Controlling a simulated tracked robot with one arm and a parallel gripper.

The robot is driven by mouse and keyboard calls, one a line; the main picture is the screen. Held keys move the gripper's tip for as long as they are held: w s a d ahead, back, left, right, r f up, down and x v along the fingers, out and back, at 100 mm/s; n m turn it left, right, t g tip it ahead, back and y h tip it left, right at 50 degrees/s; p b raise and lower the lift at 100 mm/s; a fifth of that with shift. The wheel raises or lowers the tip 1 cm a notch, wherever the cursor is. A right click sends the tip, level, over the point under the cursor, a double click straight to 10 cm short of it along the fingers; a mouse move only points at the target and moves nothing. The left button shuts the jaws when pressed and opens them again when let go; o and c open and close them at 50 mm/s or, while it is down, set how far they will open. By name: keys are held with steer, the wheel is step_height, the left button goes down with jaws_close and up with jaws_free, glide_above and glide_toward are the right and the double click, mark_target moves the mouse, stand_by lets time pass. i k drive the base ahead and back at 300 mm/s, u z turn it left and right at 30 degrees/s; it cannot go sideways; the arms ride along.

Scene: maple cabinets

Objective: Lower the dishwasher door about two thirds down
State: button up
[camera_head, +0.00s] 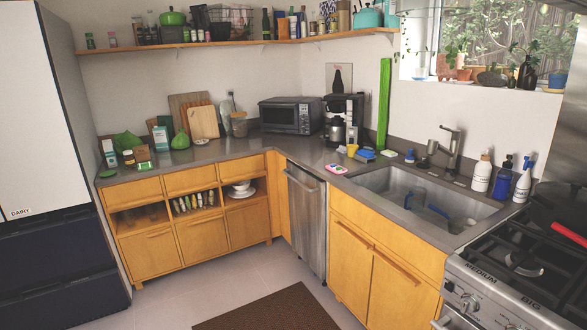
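The dishwasher (305,222) has a narrow stainless steel front and stands under the counter near the corner, left of the sink cabinet. Its door is upright and looks closed. A bar handle (302,181) runs across the top of the door. The door is seen at an angle, and its lower edge is near the floor. My gripper is not visible in the view.
A dark brown mat (262,308) lies on the tile floor in front of the dishwasher. The sink cabinet (376,268) is right of it and the gas stove (520,270) is farther right. Bare floor (225,279) is at left.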

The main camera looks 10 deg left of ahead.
mark_target(307, 192)
steer(key=u, duration=0.65)
steer(key=i, duration=2.35)
steer(key=z, duration=0.8)
